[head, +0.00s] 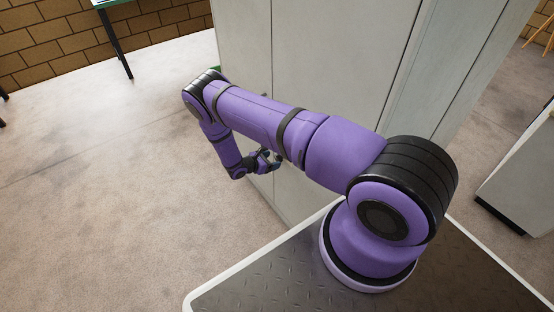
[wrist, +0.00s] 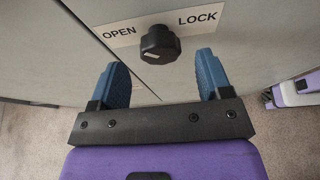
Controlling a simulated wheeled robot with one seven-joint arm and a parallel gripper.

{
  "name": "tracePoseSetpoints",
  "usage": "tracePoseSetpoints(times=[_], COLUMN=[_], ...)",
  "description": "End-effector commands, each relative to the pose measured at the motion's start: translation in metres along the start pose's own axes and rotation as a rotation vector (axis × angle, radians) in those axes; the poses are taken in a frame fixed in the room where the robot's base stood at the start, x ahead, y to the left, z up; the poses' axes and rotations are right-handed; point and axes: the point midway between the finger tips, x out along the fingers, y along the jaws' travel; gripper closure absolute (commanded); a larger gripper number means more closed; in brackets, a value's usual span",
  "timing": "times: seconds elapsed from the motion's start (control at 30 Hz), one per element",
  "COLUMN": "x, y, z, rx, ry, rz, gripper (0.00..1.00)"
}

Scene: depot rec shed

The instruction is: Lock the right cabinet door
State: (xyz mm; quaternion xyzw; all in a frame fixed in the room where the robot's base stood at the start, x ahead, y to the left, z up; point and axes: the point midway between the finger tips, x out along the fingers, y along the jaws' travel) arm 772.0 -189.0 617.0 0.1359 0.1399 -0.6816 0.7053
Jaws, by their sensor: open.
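The cabinet (head: 325,60) is pale grey and stands upright in front of me. My arm crosses it and hides part of its doors in the head view. In the wrist view the right cabinet door (wrist: 245,45) carries a black knob (wrist: 160,45) on a white label (wrist: 195,20) reading OPEN at left and LOCK at right. A pale mark on the knob lies toward its left, on the OPEN side. My gripper (wrist: 163,80) is open, its two blue fingers apart, just below the knob and not around it. In the head view my gripper (head: 270,160) is small and partly hidden.
A dark seam (wrist: 95,35) between the doors runs left of the knob. A green-edged table (head: 112,35) stands at the far left by a brick wall. Another grey unit (head: 520,175) stands at right. The concrete floor (head: 100,190) at left is clear.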

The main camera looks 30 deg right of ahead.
Motion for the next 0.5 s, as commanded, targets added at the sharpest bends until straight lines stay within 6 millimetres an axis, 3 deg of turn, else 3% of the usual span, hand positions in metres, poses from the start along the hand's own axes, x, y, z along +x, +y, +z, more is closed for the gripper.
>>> tracePoseSetpoints(times=[0.2,0.5], x=[0.028,0.037], y=[0.000,0.000], z=[0.000,0.000], rx=[0.000,0.000], ry=[0.000,0.000], rz=[-0.001,0.001], gripper=[0.28,0.28])
